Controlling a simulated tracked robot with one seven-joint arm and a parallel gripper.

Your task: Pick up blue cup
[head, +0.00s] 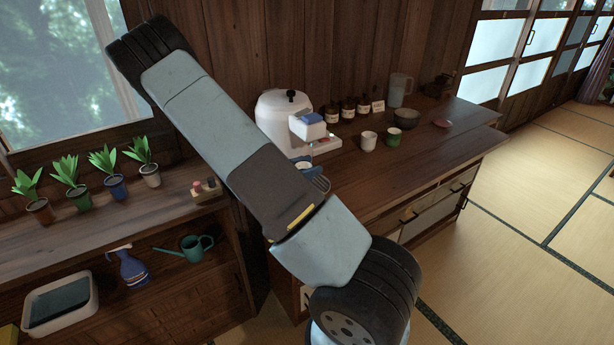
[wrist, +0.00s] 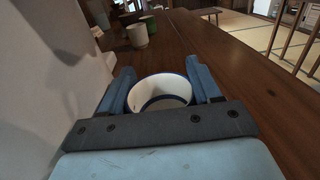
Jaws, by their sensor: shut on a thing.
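The blue cup (wrist: 160,92) shows in the wrist view with a white inside and a dark blue rim, its opening facing up. It sits between the two blue fingers of my gripper (wrist: 161,84), which is shut on it. In the head view my gripper (head: 319,181) is over the near left part of the wooden counter, and only a little of the cup (head: 303,165) shows past my arm. The cup's outer side and base are mostly hidden, so I cannot tell whether it touches the counter.
A white appliance (head: 283,117) stands close on the left of the gripper. A white cup (head: 369,141), a green cup (head: 393,137), a dark bowl (head: 406,118) and several brown bottles (head: 348,108) stand farther back.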

